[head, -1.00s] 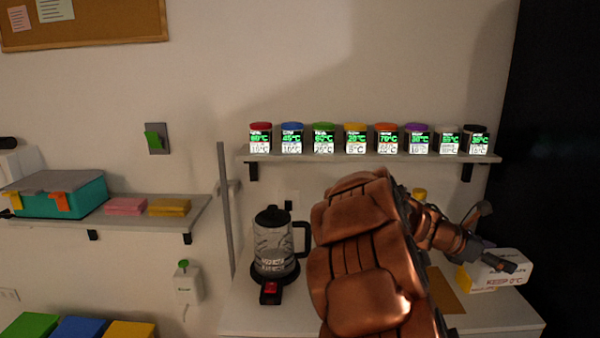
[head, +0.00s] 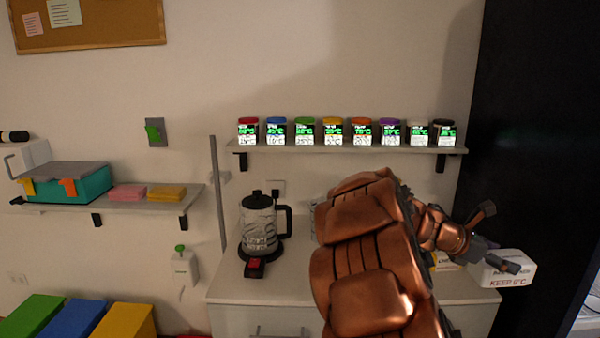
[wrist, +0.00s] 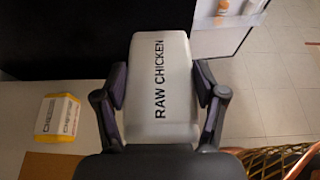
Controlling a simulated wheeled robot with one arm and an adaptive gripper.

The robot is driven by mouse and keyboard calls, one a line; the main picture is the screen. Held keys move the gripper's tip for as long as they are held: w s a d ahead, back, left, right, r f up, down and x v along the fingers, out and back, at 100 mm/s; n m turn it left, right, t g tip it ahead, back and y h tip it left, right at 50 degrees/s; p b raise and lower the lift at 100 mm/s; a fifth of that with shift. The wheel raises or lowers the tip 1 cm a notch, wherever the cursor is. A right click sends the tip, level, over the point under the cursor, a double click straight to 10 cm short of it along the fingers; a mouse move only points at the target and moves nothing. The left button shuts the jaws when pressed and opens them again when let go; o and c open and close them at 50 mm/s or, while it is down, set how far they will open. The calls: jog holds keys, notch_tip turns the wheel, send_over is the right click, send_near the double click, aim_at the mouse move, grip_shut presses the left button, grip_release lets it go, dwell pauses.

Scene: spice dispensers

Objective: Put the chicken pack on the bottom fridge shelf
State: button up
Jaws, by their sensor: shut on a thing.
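The chicken pack (wrist: 160,80) is a white box with RAW CHICKEN in black letters. In the wrist view my gripper (wrist: 160,92) is shut on it, one finger on each side. In the head view the pack (head: 508,270) shows a KEEP 0°C label and is at the right end of the counter, in front of a tall black panel (head: 525,120). I cannot tell whether the black panel is part of the fridge. No bottom fridge shelf can be made out.
A yellow-and-white pack (wrist: 57,117) lies on the counter (head: 225,288). A kettle (head: 258,225) stands at the counter's left. Several spice jars (head: 332,132) line a wall shelf (head: 340,149). Tiled floor (wrist: 285,85) is open right of the held pack.

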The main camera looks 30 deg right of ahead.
jog(key=shift+w+a, duration=0.15)
jog(key=shift+w, duration=0.5)
jog(key=shift+w+a, duration=0.15)
jog(key=shift+a, duration=0.2)
jog(key=w+a+n+t+y, duration=0.5)
jog(key=w+a+n+t, duration=0.5)
jog(key=w+a, duration=1.5)
jog(key=w+a+n+t+y, duration=0.6)
jog(key=w+a+n+t, duration=0.4)
jog(key=w+a, duration=1.6)
jog(key=shift+w+a+f+n+t, duration=0.15)
jog(key=shift+a+n+t, duration=0.25)
jog(key=shift+n, duration=1.8)
jog(key=shift+d+f, duration=0.1)
jog(key=shift+f, duration=0.05)
